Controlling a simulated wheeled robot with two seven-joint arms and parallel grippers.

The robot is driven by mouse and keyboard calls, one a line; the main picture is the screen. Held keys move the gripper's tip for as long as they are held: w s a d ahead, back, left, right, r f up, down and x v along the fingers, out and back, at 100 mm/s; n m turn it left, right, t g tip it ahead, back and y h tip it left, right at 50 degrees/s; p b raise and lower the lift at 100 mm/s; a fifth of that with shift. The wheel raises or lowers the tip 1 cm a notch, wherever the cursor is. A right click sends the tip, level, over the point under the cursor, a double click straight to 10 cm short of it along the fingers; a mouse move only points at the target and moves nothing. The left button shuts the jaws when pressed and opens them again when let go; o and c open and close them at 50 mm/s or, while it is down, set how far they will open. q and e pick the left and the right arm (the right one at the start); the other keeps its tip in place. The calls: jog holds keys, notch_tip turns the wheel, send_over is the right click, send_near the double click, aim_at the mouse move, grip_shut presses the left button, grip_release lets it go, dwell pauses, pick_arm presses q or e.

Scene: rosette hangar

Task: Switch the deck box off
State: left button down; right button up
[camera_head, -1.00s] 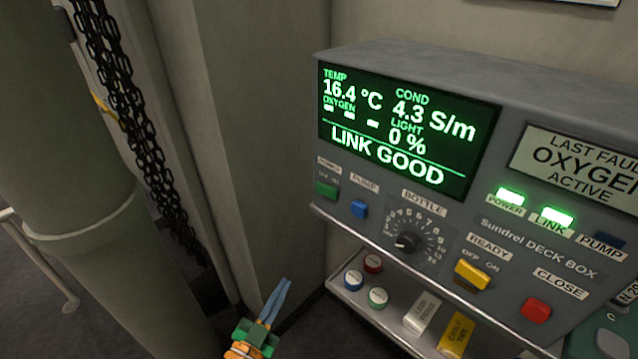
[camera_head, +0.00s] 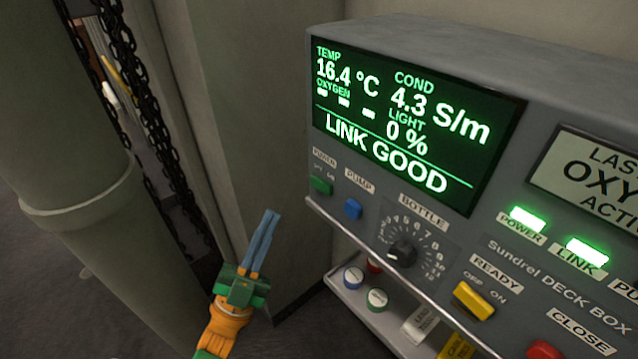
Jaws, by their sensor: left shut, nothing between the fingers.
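The grey deck box (camera_head: 420,55) fills the right of the head view. Its green screen (camera_head: 415,125) is lit and reads LINK GOOD. The green power switch (camera_head: 320,185) is at the left end of the panel, under a POWER label. The POWER lamp (camera_head: 528,218) and LINK lamp (camera_head: 587,252) glow green. My left gripper (camera_head: 270,218) has blue fingers, shut and empty, left of the box and a little below the power switch, apart from it. My right gripper is not in view.
A blue pump button (camera_head: 353,208), a bottle dial (camera_head: 402,253), a yellow ready switch (camera_head: 473,300) and a red close button (camera_head: 543,350) share the panel. Round caps and labelled blocks lie on the shelf below. A pipe (camera_head: 75,120) and chains stand at left.

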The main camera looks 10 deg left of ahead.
aim_at(321, 185)
pick_arm(q)
jog(key=w+d+b, duration=0.3)
jog(key=w+d, duration=0.1)
jog(key=w, duration=0.3)
jog(key=shift+w+d+f+b, duration=0.1)
jog(key=shift+b, duration=0.2)
dwell(1.8)
jog(key=shift+w+d, duration=0.15)
jog(key=shift+w, duration=0.2)
dwell(0.4)
